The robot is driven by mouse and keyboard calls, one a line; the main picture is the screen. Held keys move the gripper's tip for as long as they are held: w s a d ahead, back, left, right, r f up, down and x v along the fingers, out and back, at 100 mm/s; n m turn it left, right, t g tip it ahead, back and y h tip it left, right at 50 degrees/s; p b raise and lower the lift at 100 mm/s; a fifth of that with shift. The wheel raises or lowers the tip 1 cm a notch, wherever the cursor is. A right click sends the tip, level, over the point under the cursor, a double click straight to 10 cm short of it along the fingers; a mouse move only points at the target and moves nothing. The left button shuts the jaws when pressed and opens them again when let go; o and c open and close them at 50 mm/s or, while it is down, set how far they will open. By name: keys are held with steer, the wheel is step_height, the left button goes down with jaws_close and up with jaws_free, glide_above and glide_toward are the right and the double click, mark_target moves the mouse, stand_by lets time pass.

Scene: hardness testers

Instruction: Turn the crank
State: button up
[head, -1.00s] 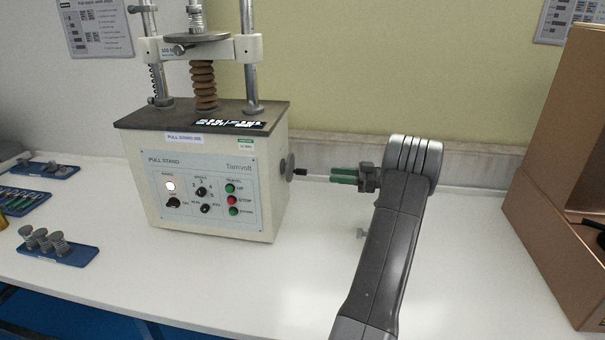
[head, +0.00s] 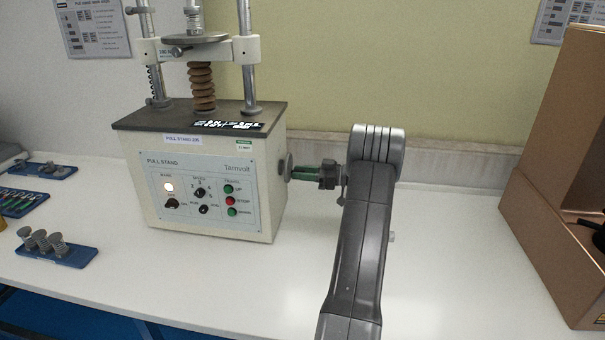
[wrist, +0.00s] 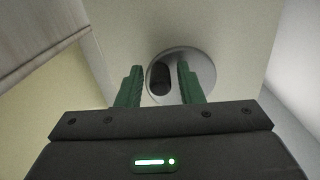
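The pull stand (head: 205,180) is a cream box tester with a front control panel. Its crank (head: 286,166) is a small grey disc on the right side, with a dark handle. In the wrist view the crank disc (wrist: 205,72) faces me and its black handle (wrist: 160,78) points at the camera. My gripper (head: 303,173) has green fingers and is right beside the disc. In the wrist view my gripper (wrist: 158,85) is open, with the handle between the two fingers, closer to the left finger. A gap shows on both sides, wider on the right.
A cardboard box (head: 545,230) stands at the right of the white bench (head: 440,260). Blue trays with small metal parts, one of them a front tray (head: 75,258), lie at the left. The bench between my arm and the box is clear.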

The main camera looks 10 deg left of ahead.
jaws_close()
steer(key=shift+p, duration=0.5)
steer(key=shift+s+m+p, duration=0.3)
steer(key=shift+m+p, duration=0.8)
steer(key=shift+p, duration=0.05)
steer(key=shift+s+f+m+p, duration=0.2)
steer(key=shift+s+m+p, duration=0.05)
steer(key=shift+m+p, duration=0.65)
steer(key=shift+s+f+m+p, duration=0.15)
steer(key=shift+s+m+p, duration=0.1)
steer(key=shift+m+p, duration=0.65)
steer(key=shift+o, duration=1.3)
jaws_free()
